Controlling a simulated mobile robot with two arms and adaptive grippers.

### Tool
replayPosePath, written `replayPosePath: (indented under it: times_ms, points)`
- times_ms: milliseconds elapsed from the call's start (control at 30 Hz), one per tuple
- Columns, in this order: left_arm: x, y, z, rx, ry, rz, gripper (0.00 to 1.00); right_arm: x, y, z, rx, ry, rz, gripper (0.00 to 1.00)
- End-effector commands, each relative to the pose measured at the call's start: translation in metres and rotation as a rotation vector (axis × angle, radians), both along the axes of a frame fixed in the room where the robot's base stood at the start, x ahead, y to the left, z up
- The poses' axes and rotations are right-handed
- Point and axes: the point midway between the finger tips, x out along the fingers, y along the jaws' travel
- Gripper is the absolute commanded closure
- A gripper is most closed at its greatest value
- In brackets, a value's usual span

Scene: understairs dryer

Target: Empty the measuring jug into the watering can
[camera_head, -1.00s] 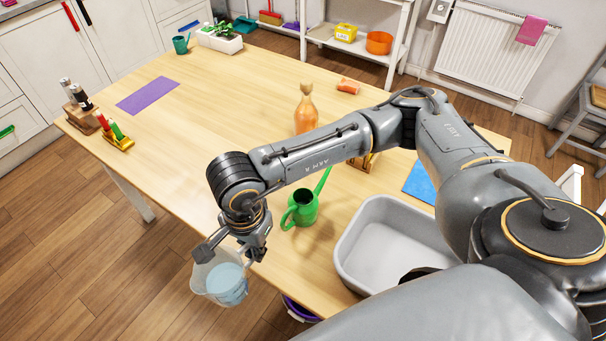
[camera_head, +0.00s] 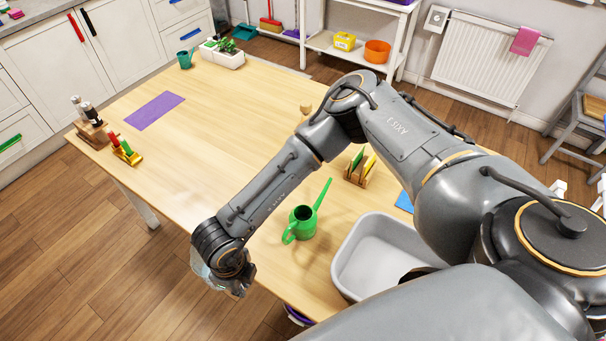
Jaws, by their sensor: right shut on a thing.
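The green watering can (camera_head: 303,223) stands upright on the table, its long spout pointing up and to the right. My right gripper (camera_head: 238,290) is shut on the measuring jug (camera_head: 204,272), which is clear and bluish. The jug is at the table's near-left edge, left of and nearer than the can, and apart from it. My wrist and gripper hide most of the jug, so its tilt and contents cannot be told. My left gripper is not in view.
A grey basin (camera_head: 375,258) stands right of the can. A wooden rack (camera_head: 358,172) is behind it. My right arm crosses the table and hides most of an orange-brown bottle (camera_head: 306,108). A purple mat (camera_head: 154,110) lies far left; the table's left middle is clear.

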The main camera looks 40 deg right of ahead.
Motion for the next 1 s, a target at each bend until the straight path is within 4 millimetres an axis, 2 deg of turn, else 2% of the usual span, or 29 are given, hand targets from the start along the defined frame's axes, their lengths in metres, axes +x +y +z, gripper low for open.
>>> replayPosePath:
  times_ms: [33, 367, 567, 733, 1000]
  points:
    - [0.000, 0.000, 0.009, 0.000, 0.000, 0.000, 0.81, 0.003, 0.001, 0.003, -0.002, -0.004, -0.073, 1.00]
    - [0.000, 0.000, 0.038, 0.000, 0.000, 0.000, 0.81, 0.020, -0.002, -0.008, 0.003, -0.004, -0.627, 1.00]
    - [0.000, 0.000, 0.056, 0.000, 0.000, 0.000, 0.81, 0.040, -0.008, -0.013, 0.007, -0.007, -0.985, 1.00]
    - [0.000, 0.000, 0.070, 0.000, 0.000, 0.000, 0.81, 0.070, -0.018, -0.020, 0.010, -0.010, -1.357, 1.00]
    - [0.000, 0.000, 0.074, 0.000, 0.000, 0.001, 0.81, 0.128, -0.031, -0.037, 0.020, -0.011, -1.896, 1.00]
